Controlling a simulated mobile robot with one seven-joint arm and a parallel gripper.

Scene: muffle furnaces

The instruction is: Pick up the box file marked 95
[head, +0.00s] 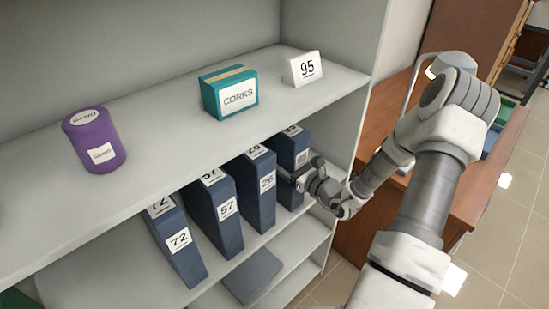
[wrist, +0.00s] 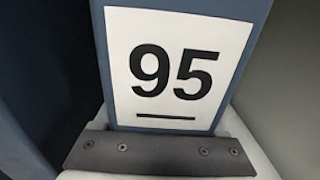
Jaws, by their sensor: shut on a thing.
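The box file marked 95 (head: 289,144) is blue and stands at the right end of a row of box files on the shelf below the top one in the head view. Its white label with a black 95 fills the middle of the wrist view (wrist: 180,65). My gripper (head: 296,179) is at the front of this file and shut on it. In the wrist view a dark gripper part (wrist: 160,154) crosses just below the label. The fingertips are largely hidden.
Box files 72 (head: 185,262), 57 (head: 231,232) and another blue one (head: 265,198) stand to the left. Above are a purple canister (head: 93,140), a teal corks box (head: 229,93) and a white 95 sign (head: 305,68). A wooden desk (head: 375,120) is at right.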

